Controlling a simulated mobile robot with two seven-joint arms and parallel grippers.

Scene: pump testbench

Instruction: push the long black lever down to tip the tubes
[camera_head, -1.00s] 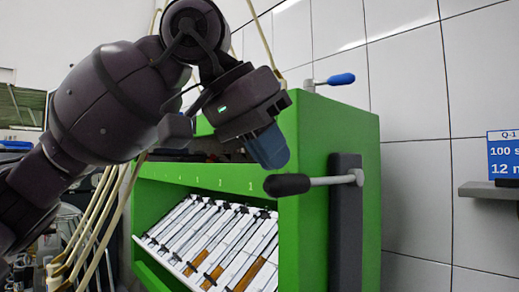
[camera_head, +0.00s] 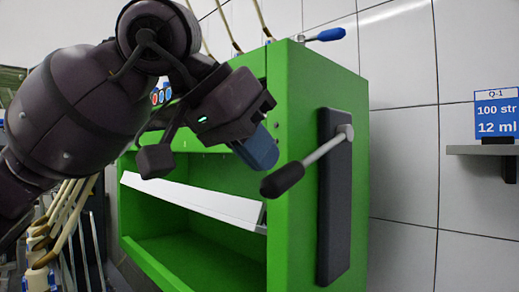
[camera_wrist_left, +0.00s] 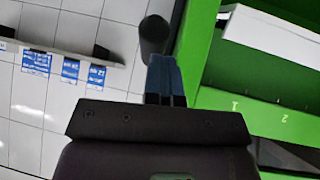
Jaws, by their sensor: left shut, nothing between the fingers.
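The long black lever (camera_head: 284,179) has a black grip on a metal rod, joined to a dark plate on the side of the green cabinet (camera_head: 292,120). It slants down toward the front left. Its grip also shows in the left wrist view (camera_wrist_left: 154,34), just beyond the fingertips. My left gripper (camera_head: 262,155) is shut and empty, with its blue fingers just above the grip. I cannot tell whether they touch it. The white tube rack (camera_head: 195,201) is tilted inside the cabinet, and the tubes on it are not visible. My right gripper is not in view.
A blue-handled lever (camera_head: 331,34) sits on the cabinet top. A grey shelf with a blue label (camera_head: 497,115) is on the tiled wall at right. Beige hoses (camera_head: 70,215) hang at left. Space right of the cabinet is clear.

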